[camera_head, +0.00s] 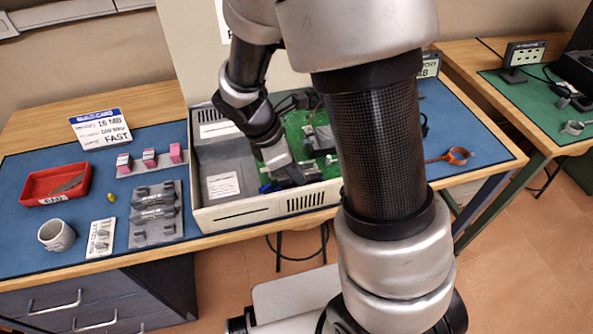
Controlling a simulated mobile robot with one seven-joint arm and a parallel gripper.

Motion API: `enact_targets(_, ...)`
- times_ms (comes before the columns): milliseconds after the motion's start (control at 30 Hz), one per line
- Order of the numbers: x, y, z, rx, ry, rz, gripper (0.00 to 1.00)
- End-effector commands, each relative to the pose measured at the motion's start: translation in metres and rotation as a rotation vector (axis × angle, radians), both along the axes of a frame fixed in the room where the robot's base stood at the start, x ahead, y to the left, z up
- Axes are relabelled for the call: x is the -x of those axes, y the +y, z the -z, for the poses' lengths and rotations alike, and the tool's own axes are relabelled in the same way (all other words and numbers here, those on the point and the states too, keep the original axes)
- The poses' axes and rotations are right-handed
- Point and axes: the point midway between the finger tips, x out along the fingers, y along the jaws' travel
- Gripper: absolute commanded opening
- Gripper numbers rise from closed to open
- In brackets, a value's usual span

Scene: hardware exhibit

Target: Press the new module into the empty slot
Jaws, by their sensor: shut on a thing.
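My gripper (288,176) reaches down inside an open beige computer case (265,211), low over the front part of its green circuit board (296,124). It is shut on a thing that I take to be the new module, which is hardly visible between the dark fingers. I cannot tell whether the module touches the board or a slot. A small blue part (266,187) shows just left of the fingertips. The empty slot cannot be made out, as my gripper and arm cover that area.
A grey tray of parts (140,237), a rack with pink-ended pieces (125,171), a red bin (35,186), a mug (57,236) and a build card (99,128) stand left of the case. An orange-handled tool (452,156) lies right. My arm hides the case's right side.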

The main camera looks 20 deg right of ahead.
Motion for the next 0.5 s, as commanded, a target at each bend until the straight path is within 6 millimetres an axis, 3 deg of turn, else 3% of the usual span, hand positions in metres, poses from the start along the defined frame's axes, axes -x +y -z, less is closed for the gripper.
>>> enact_targets(500,0.0001,-0.0001,0.0086,0.0,0.0,0.0,0.0)
